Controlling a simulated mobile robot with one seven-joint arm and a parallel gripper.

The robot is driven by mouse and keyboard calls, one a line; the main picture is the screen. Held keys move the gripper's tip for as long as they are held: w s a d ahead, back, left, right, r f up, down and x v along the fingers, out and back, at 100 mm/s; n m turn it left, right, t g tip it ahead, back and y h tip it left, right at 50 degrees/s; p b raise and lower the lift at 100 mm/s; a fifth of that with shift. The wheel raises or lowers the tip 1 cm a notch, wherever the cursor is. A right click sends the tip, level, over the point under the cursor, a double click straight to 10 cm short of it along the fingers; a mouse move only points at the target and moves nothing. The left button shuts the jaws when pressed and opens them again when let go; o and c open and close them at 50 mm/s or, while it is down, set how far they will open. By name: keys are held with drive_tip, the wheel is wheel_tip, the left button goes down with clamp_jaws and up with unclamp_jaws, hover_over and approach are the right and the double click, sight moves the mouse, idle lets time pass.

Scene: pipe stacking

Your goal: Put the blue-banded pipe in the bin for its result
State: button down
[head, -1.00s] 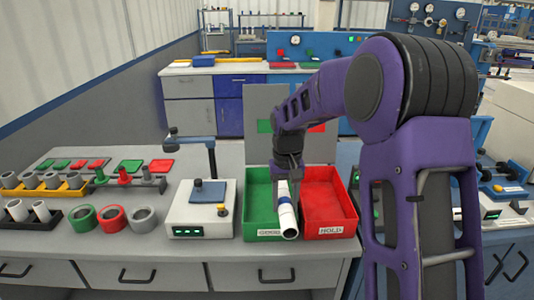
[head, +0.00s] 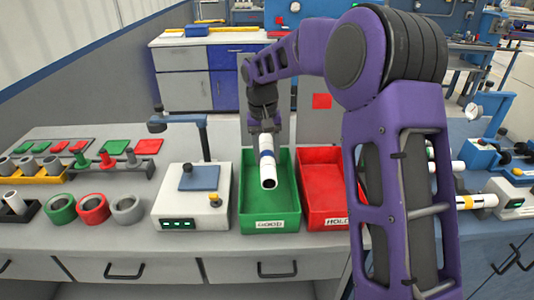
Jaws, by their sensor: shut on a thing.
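The blue-banded pipe (head: 267,163) is white with a blue band around its middle, its open end facing the front. My gripper (head: 265,130) is shut on its far end and holds it over the green bin (head: 250,209). The green bin carries a label that seems to read GOOD. The red bin (head: 324,211), labelled HOLD, stands just right of it. The test box (head: 192,207), white with a blue pad and green lights, stands left of the green bin. Whether the pipe touches the bin floor cannot be told.
Green, red and grey rings (head: 93,208) lie at the front left of the bench. A yellow rack (head: 35,174) with grey cups stands behind them. A post with an arm (head: 203,135) rises behind the test box. More white pipes (head: 477,201) lie at the right.

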sight(262, 155)
wheel_tip(262, 155, down, 4)
drive_tip(key=shift+f+b, duration=0.25)
drive_tip(key=shift+b, duration=0.9)
drive_tip(key=shift+f, duration=1.1)
drive_tip(key=shift+f, duration=0.1)
drive_tip(key=shift+c, duration=1.4)
unclamp_jaws()
wheel_tip(262, 155, up, 17)
drive_tip(key=a+p, duration=0.1)
drive_tip(key=p, duration=0.3)
drive_tip(key=shift+r, duration=0.2)
drive_tip(key=shift+a, duration=0.1)
